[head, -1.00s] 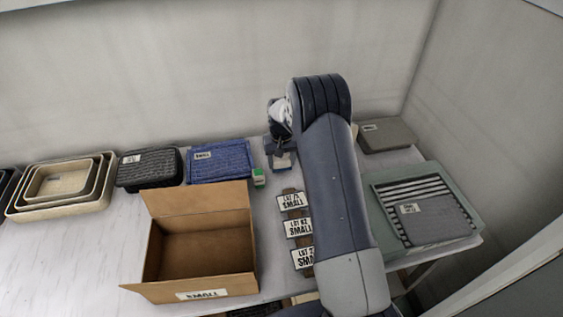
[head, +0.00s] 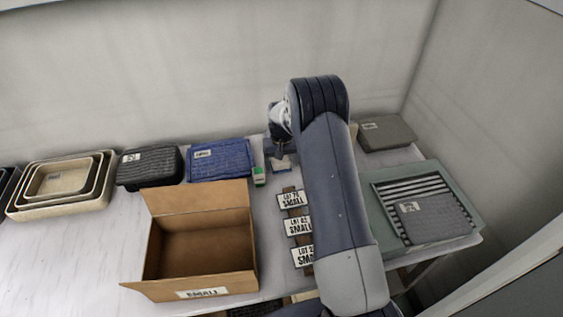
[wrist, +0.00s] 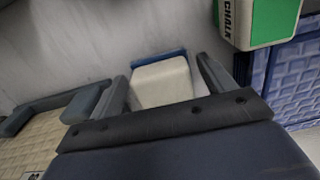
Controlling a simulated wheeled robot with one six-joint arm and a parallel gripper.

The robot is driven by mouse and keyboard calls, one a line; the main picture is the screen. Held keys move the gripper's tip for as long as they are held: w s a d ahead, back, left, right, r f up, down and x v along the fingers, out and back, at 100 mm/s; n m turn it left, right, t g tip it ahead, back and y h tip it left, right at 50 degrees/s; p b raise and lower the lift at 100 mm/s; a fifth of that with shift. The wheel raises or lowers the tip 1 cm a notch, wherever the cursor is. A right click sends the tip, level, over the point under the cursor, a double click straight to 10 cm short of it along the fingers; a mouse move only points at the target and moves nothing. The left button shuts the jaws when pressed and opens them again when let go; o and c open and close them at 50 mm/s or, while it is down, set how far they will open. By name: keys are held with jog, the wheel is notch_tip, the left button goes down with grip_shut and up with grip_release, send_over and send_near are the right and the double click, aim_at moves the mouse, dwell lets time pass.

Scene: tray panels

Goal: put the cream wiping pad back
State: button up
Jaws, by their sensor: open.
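The cream wiping pad (wrist: 162,82), a pale block with a blue strip along its far edge, shows between my fingers in the wrist view. In the head view the pad (head: 282,166) lies on the table behind the label strip, partly covered by my gripper (head: 279,154). In the wrist view my gripper (wrist: 166,84) is open, with one finger on each side of the pad. A gap shows between the pad and the right finger; I cannot tell whether the left finger touches it.
A green-and-white chalk box (head: 259,176) stands close by, beside a blue woven tray (head: 221,160). An open cardboard box (head: 203,280) stands in front. A label strip (head: 296,226) lies near my arm. A green-grey rack (head: 375,222) and a grey panel (head: 387,134) are at right.

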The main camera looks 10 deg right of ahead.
notch_tip(320, 180, up, 12)
jog(key=b, duration=0.1)
jog(key=shift+r, duration=0.15)
dwell(0.6)
